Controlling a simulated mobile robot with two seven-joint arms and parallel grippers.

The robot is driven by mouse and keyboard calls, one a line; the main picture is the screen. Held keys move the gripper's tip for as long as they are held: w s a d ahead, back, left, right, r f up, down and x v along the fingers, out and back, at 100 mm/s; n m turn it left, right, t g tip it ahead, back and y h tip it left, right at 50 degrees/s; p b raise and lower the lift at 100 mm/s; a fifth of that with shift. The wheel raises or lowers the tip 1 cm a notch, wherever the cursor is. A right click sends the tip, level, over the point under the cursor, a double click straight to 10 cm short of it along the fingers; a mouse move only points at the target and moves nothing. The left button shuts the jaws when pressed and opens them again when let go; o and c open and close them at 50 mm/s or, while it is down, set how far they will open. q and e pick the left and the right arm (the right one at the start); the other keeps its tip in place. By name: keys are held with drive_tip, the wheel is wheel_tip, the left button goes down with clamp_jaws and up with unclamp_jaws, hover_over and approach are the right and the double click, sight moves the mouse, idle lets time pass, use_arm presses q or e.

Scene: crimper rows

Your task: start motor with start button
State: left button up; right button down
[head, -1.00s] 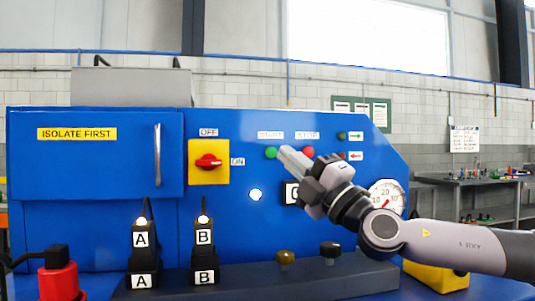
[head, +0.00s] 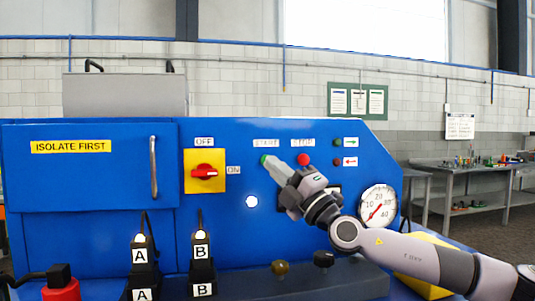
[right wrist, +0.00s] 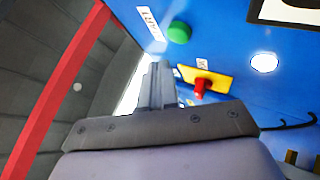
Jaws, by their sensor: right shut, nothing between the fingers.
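The green start button (head: 263,157) sits under the START label on the blue panel. My right gripper (head: 270,163) is shut and empty, with its fingertips just in front of the button and partly covering it in the head view. In the right wrist view, the closed fingers (right wrist: 158,72) show with the green button (right wrist: 179,32) a little beyond and to the right of their tips. I cannot tell whether they touch. The red stop button (head: 304,159) is right of the start button. My left gripper is out of view.
A red rotary switch (head: 204,172) on a yellow plate has its handle level, toward ON. A white lamp (head: 251,201) glows below the buttons. A gauge (head: 378,206) is at right. Two lit blocks, A (head: 140,257) and B (head: 201,250), and dark knobs stand in front.

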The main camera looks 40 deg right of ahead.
drive_tip(key=shift+w+d, duration=0.3)
drive_tip(key=shift+w, duration=0.25)
idle(0.8)
drive_tip(key=shift+w, duration=0.1)
idle(0.9)
drive_tip(key=shift+w+d, duration=0.2)
drive_tip(key=shift+w, duration=0.1)
drive_tip(key=shift+w+d, duration=0.25)
drive_tip(key=shift+w, duration=0.15)
idle(0.8)
drive_tip(key=shift+b, duration=0.3)
drive_tip(key=shift+s+a, duration=0.45)
drive_tip(key=shift+s, duration=0.35)
